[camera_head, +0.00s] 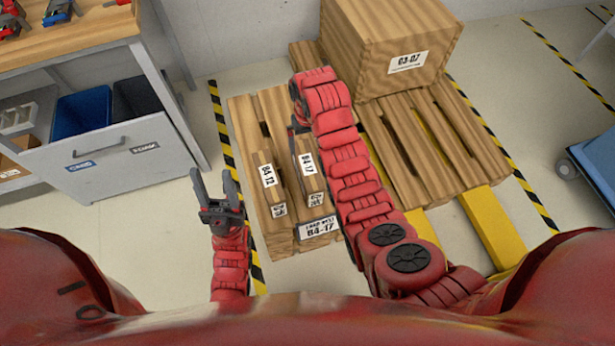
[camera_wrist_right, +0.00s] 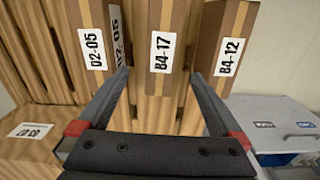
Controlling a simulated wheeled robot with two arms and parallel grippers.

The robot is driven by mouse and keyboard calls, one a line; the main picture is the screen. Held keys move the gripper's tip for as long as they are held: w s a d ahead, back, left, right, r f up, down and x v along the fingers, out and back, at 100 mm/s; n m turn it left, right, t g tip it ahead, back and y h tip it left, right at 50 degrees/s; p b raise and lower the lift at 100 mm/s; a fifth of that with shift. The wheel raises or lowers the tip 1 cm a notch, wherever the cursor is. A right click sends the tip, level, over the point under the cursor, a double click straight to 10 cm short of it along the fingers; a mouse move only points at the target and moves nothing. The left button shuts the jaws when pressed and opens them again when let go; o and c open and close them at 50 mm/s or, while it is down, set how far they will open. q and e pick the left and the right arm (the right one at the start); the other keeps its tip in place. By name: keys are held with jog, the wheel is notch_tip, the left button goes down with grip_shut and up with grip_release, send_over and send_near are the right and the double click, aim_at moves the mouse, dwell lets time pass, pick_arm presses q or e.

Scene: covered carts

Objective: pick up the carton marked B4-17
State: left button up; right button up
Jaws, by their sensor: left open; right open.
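The carton marked B4-17 (camera_head: 310,182) stands narrow and upright on a wooden pallet (camera_head: 244,118), its label facing up. In the right wrist view the carton (camera_wrist_right: 160,20) is in the middle, between cartons D2-05 (camera_wrist_right: 88,15) and B4-12 (camera_wrist_right: 235,25). My right gripper (camera_wrist_right: 160,76) is open, its fingertips to either side of B4-17 in that view; I cannot tell whether they reach down beside it. In the head view my right arm hides D2-05 and most of its own gripper. My left gripper (camera_head: 211,178) is open and empty, left of the pallet.
Carton B4-12 (camera_head: 266,172) stands close left of B4-17, with a gap. A large box marked C3-07 (camera_head: 385,45) sits at the back on another pallet (camera_head: 455,130). A workbench with drawers (camera_head: 100,160) stands left. Striped tape lines the floor.

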aim_at(308, 163)
notch_tip(308, 163, down, 9)
jog(key=shift+f, duration=0.15)
jog(key=shift+s+a+f, duration=0.1)
jog(key=shift+s+f, duration=0.05)
jog(key=shift+f, duration=1.15)
jog(key=shift+s+f, duration=0.1)
jog(key=shift+f, duration=1.2)
jog(key=shift+c, duration=0.2)
jog(key=shift+r, duration=0.1)
grip_shut()
